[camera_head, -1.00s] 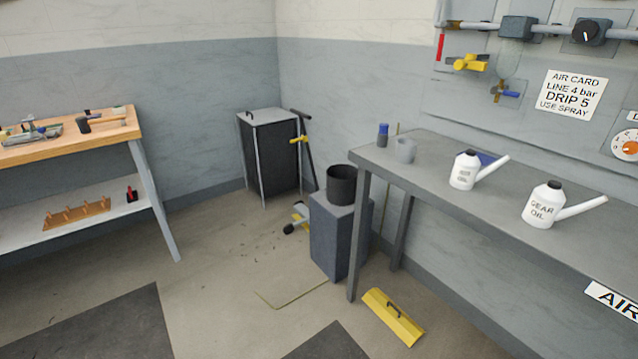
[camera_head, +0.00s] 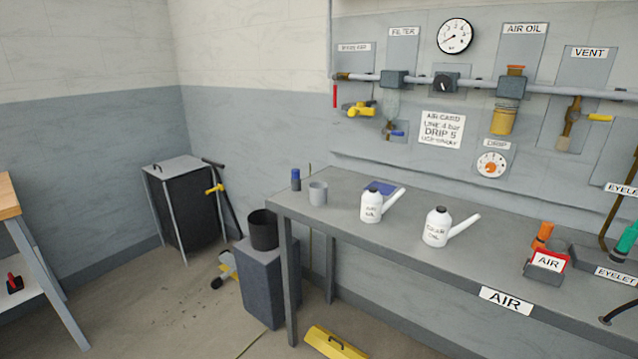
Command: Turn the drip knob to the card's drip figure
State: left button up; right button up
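The drip knob (camera_head: 491,164) is a white round dial with an orange centre, on the wall panel under a small label (camera_head: 497,143) that seems to read DRIP. Its pointer setting is too small to read. The air card (camera_head: 442,128) is a white sheet on the panel left of the dial; it reads LINE 4 bar and DRIP 5, with a use-spray line below. Neither of my grippers is in view.
A grey bench (camera_head: 340,207) stands below the panel, with an air oil can (camera_head: 371,207), a gear oil can (camera_head: 437,228) and a grey cup (camera_head: 318,193). A pedestal with a black bin (camera_head: 264,230) stands at its left end.

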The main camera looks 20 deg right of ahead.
aim_at(489, 167)
jog(key=z, duration=1.65)
